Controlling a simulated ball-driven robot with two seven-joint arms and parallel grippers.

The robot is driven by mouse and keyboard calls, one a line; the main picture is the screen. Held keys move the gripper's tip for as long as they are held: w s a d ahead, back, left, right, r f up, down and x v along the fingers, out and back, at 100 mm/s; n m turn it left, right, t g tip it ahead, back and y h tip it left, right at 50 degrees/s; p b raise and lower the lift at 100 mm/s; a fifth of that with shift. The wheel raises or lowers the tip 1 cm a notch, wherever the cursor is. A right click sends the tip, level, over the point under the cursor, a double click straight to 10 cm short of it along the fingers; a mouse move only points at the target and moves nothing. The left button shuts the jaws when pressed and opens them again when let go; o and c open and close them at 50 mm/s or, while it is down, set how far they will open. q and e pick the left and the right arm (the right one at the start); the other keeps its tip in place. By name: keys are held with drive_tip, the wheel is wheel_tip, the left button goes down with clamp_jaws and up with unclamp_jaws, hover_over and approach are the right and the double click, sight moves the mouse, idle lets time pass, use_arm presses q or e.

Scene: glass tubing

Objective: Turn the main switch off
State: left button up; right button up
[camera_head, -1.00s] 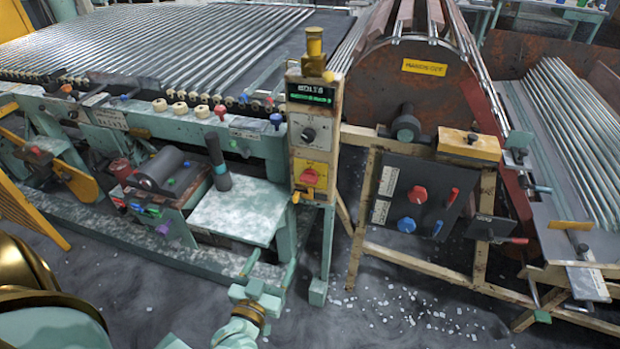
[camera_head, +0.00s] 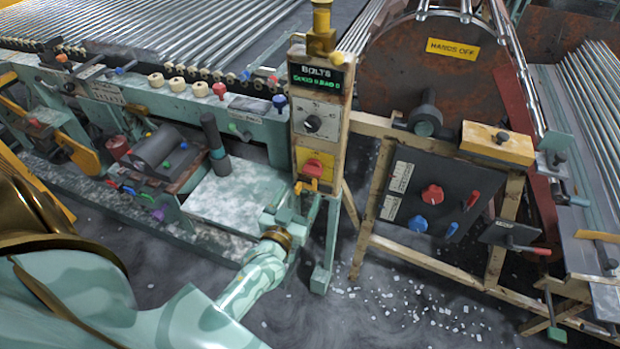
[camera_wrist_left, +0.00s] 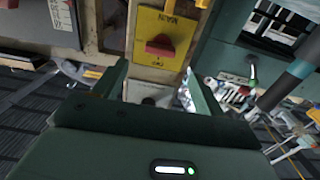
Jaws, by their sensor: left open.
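The switch is a red rotary handle (camera_head: 314,168) on a yellow plate (camera_head: 326,160), low on the front of a narrow upright control post (camera_head: 325,125). My left gripper (camera_head: 302,203) is just below the plate in the head view. In the left wrist view its two fingers (camera_wrist_left: 158,88) stand apart with nothing between them, pointing at the post below the handle. They appear clear of the handle. My right gripper does not show.
Above the switch are a black-and-white dial (camera_head: 313,123) and a lit green display (camera_head: 316,79). A frame at right carries a dark panel (camera_head: 440,180) with red and blue knobs. A pale green tabletop (camera_head: 225,195) lies left of the post. Glass bits litter the floor.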

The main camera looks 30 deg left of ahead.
sight(311, 174)
use_arm(q)
drive_tip(key=b+x, duration=0.1)
drive_tip(key=x, duration=0.5)
drive_tip(key=shift+w+f, duration=0.1)
drive_tip(key=shift+w, duration=0.25)
drive_tip(key=shift+w+a, duration=0.15)
drive_tip(key=shift+w, duration=0.3)
drive_tip(key=shift+c, duration=0.3)
drive_tip(key=c, duration=0.9)
